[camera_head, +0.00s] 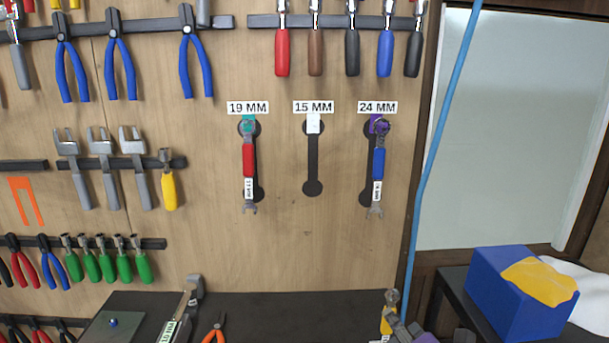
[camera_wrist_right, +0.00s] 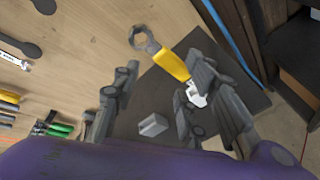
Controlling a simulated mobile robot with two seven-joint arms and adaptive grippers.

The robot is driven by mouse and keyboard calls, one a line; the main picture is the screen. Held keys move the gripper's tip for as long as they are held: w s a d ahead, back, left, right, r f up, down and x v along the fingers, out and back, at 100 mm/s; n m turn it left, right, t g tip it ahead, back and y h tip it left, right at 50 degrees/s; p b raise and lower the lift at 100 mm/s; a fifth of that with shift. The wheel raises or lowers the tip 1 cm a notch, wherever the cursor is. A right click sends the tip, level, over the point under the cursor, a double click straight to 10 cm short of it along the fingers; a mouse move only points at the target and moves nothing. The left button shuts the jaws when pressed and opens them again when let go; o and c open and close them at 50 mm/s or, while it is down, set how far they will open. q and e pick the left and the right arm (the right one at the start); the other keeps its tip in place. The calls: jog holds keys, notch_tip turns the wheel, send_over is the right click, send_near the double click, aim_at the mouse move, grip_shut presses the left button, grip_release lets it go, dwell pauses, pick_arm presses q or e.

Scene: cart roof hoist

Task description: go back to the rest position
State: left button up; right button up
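My right gripper (camera_wrist_right: 160,90) has its fingers spread wide in the right wrist view. A wrench with a yellow handle (camera_wrist_right: 171,65) and a grey ring end shows beside and partly behind one finger. I cannot tell whether they touch. In the head view the yellow wrench (camera_head: 387,322) stands out at the bottom edge, with my right gripper (camera_head: 432,328) just right of it. On the board, a red-handled wrench (camera_head: 248,162) hangs under 19 MM and a blue-handled wrench (camera_head: 378,164) under 24 MM. The 15 MM place (camera_head: 312,165) is empty. My left gripper is out of view.
A dark bench (camera_head: 285,308) runs below the board, with orange-handled pliers (camera_head: 214,332) and a grey tool (camera_head: 193,288) at its left. Pliers and screwdrivers hang on racks. A blue box (camera_head: 520,298) stands at right, beyond a blue hose (camera_head: 438,140).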

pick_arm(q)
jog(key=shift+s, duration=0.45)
pick_arm(e)
jog(key=s+f+m+g, duration=0.2)
jog(key=s+f+m, duration=1)
jog(key=f, duration=0.4)
jog(key=s+f+m+g, duration=0.3)
jog(key=s+f+m, duration=1)
jog(key=f, duration=0.3)
jog(key=shift+s+h, duration=0.3)
jog(key=shift+s, duration=0.4)
